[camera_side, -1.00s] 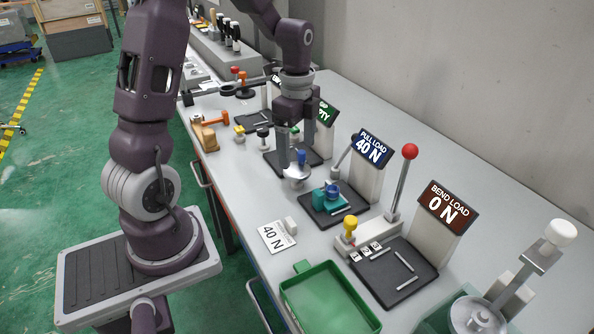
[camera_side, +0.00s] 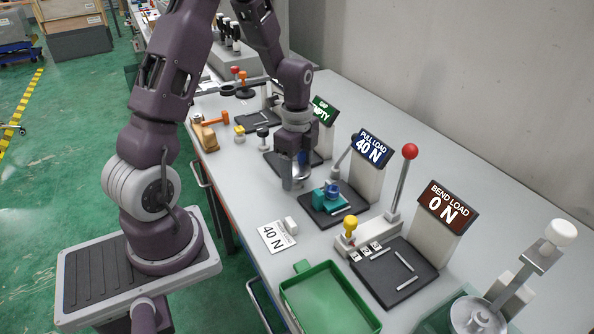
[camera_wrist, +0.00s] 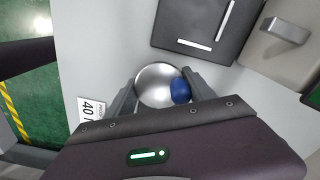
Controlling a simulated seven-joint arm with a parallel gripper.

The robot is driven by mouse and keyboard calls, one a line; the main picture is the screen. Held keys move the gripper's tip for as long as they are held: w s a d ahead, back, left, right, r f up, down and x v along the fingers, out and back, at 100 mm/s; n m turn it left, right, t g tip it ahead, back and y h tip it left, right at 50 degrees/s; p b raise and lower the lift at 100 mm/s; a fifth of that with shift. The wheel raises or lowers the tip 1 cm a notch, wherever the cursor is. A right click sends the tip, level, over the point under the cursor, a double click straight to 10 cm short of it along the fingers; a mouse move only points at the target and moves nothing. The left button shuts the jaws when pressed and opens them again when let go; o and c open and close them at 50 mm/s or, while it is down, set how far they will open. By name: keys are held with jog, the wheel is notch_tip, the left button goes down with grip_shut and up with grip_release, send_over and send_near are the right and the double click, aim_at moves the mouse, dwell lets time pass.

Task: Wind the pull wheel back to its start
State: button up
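The pull wheel is a shiny silver disc (camera_wrist: 157,80) with a blue knob (camera_wrist: 181,91) on its right side in the wrist view. My gripper (camera_side: 296,172) points down over the wheel. In the wrist view its fingers (camera_wrist: 162,95) are spread, one on each side of the wheel, with the knob close to the right finger. I cannot tell whether they touch. The pull load sign (camera_side: 371,150) reads 40 N.
A teal vise-like block (camera_side: 326,201) stands just right of the wheel. A white 40 N card (camera_side: 276,238) lies in front. A red-topped lever (camera_side: 402,180), a bend load sign (camera_side: 447,206) and a green tray (camera_side: 325,298) are farther right.

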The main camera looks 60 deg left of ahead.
jog(key=shift+c, duration=1)
jog(key=n, duration=1.2)
jog(key=shift+d, duration=0.1)
jog(key=n, duration=0.4)
jog(key=shift+n, duration=0.3)
jog(key=n, duration=1.2)
